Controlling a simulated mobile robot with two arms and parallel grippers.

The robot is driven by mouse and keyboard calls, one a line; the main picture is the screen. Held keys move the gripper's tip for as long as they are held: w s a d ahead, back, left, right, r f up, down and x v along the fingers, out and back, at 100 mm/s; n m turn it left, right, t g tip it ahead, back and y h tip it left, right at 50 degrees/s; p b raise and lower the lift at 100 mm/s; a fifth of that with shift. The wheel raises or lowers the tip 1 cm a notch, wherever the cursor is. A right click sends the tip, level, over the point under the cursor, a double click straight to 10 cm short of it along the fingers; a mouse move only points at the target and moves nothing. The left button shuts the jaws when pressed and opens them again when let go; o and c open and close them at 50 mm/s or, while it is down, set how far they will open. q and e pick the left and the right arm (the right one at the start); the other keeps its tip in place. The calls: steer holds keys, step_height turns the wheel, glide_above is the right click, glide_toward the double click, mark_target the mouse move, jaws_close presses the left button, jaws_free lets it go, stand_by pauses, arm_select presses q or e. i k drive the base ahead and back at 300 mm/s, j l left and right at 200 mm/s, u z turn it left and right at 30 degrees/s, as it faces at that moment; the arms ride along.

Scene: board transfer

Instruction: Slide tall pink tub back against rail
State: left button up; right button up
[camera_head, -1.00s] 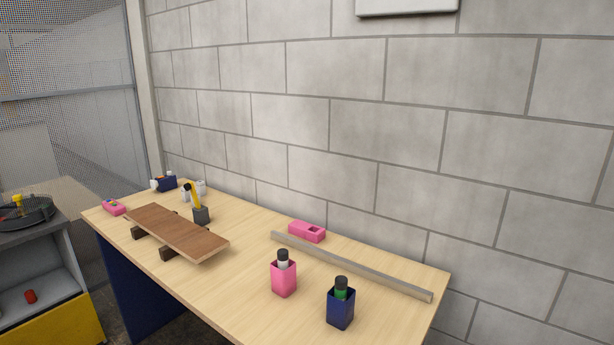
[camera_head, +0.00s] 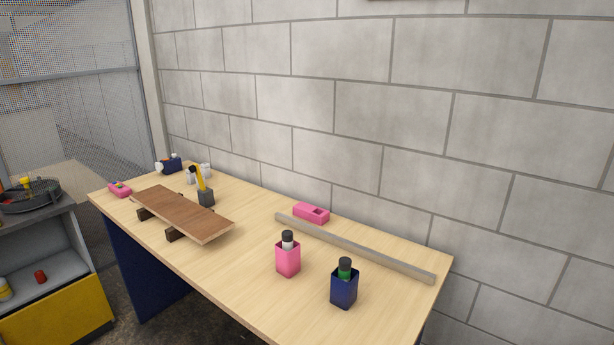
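The tall pink tub (camera_head: 288,261) stands upright on the wooden table, in front of the rail and apart from it. A bottle with a black cap and white body (camera_head: 288,240) stands in it. The rail (camera_head: 355,248) is a long grey bar lying along the table's back right part. Neither of my grippers is in view.
A tall blue tub (camera_head: 344,289) with a green, black-capped bottle stands right of the pink tub. A low pink box (camera_head: 311,213) lies behind the rail. A brown board (camera_head: 182,213) rests on dark blocks at left, near a dark cup (camera_head: 206,199).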

mark_target(288, 264)
steer(key=i+j+u, duration=0.15)
steer(key=j, duration=0.2)
steer(key=i+j+u, duration=0.15)
steer(key=j, duration=0.2)
steer(key=i+j+u, duration=0.15)
steer(key=j, duration=0.2)
steer(key=i, duration=0.05)
